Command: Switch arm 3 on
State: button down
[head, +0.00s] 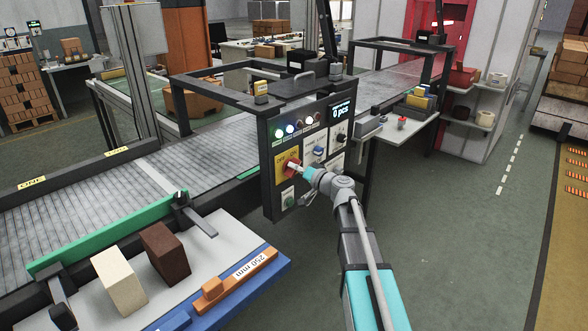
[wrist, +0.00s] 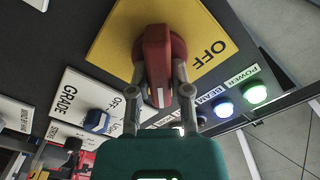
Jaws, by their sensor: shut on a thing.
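A red rotary switch handle (wrist: 158,55) with a white pointer line sits on a yellow plate (wrist: 112,35) marked OFF. In the wrist view its pointer runs down the picture, toward my gripper, and the OFF word lies to its right. My gripper (wrist: 158,97) has one finger on each side of the handle and is shut on it. In the head view my gripper (head: 305,173) reaches the red switch (head: 291,165) on the dark control panel (head: 268,190). The plate's other word is not readable.
A blue GRADE knob (wrist: 96,121) is close beside the yellow plate. The POWER lamp (wrist: 256,94) glows green and the BEAM lamp (wrist: 223,108) is lit. The display (head: 341,110) reads 0 pcs. A conveyor (head: 205,150) runs behind the panel; floor at right is clear.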

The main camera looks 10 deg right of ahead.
jog(key=shift+s+a, duration=0.1)
jog(key=c, duration=0.7)
grip_release()
jog(key=shift+o, duration=0.7)
jog(key=v, duration=1.2)
